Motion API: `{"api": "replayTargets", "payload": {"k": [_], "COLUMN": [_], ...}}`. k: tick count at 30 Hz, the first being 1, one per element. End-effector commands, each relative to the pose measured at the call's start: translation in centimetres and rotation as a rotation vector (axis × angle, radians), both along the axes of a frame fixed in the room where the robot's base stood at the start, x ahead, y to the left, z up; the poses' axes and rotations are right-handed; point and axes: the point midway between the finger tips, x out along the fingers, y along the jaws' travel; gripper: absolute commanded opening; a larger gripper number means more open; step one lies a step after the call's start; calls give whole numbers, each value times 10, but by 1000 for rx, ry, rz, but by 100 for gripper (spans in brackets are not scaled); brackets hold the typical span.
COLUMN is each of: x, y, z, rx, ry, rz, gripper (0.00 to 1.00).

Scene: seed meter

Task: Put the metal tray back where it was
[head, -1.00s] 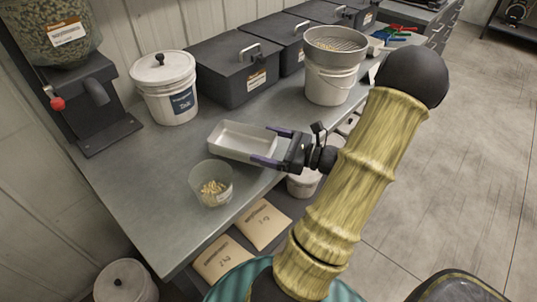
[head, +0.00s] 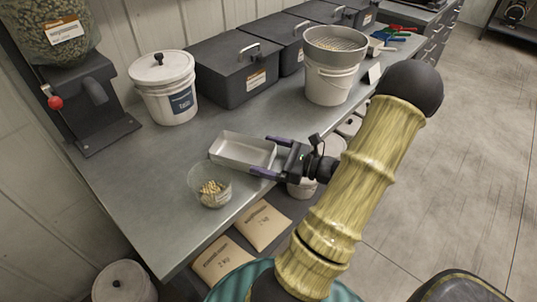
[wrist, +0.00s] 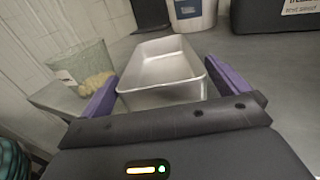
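The metal tray (head: 228,163) is a shallow, empty rectangular pan. It looks to rest level on the grey bench near its front edge, just behind the clear cup. My gripper (head: 264,155) is at the tray's right end, its purple fingers on either side of that end. In the wrist view, the tray (wrist: 160,98) lies between the fingertips of my gripper (wrist: 162,78), with small gaps showing beside its near corners. The gripper looks open; the tray's underside is hidden.
A clear cup of seeds (head: 211,187) stands close to the tray. A white lidded bucket (head: 165,88), dark boxes (head: 232,70) and a white bucket with a sieve (head: 330,80) stand behind. The bench (head: 150,190) is clear at left.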

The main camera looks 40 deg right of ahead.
Motion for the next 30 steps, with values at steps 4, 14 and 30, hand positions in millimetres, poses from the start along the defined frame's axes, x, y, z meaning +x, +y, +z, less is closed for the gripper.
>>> {"api": "replayTargets", "payload": {"k": [4, 14, 30], "x": [0, -44, -108], "y": [0, -23, -54], "z": [5, 4, 3], "rx": [-1, -2, 0], "ry": [0, 1, 1], "rz": [0, -5, -1], "gripper": [100, 100, 100]}}
